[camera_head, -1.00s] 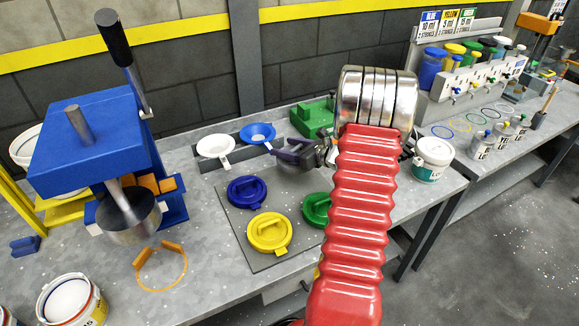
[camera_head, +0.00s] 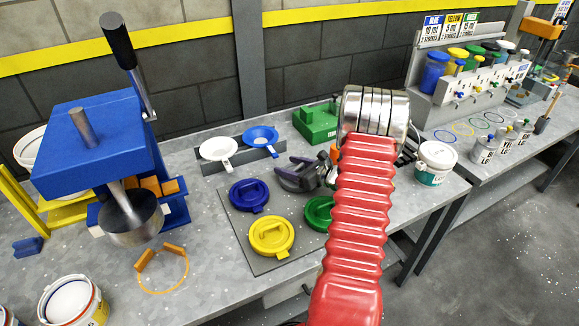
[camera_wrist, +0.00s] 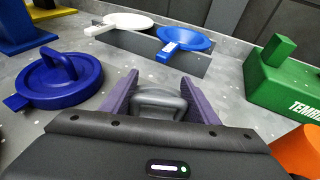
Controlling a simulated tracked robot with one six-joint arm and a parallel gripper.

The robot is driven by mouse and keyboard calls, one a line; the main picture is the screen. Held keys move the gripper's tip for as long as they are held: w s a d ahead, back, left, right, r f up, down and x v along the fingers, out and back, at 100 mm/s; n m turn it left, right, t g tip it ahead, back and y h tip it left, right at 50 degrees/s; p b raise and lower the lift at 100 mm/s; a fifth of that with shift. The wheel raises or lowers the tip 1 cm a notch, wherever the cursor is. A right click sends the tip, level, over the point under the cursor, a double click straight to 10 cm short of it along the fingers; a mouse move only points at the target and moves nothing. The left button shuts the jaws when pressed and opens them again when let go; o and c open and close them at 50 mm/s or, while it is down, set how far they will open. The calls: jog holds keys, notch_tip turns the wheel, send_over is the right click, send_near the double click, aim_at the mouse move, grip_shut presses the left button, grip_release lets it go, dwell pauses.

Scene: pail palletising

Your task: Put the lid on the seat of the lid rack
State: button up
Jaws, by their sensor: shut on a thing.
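My gripper (camera_head: 287,172), with purple fingers, is in the head view just beyond the blue lid, low over the back of the grey plate. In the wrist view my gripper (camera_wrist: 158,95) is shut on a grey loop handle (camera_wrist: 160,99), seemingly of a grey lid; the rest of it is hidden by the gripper. A dark grey plate (camera_head: 241,222), perhaps the lid rack, carries a blue lid (camera_head: 249,196), a yellow lid (camera_head: 271,238) and a green lid (camera_head: 318,213), partly hidden by my arm. The blue lid (camera_wrist: 60,80) is left of the fingers in the wrist view.
A white funnel (camera_head: 217,149) and a blue funnel (camera_head: 261,137) sit in a dark holder behind. A green block (camera_head: 315,124) stands at back right, with a white pail (camera_head: 435,162) further right. A blue press (camera_head: 95,140) stands left.

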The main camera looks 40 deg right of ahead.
jog(key=shift+f, duration=0.1)
jog(key=o, duration=1)
jog(key=v, duration=1.2)
dwell(0.4)
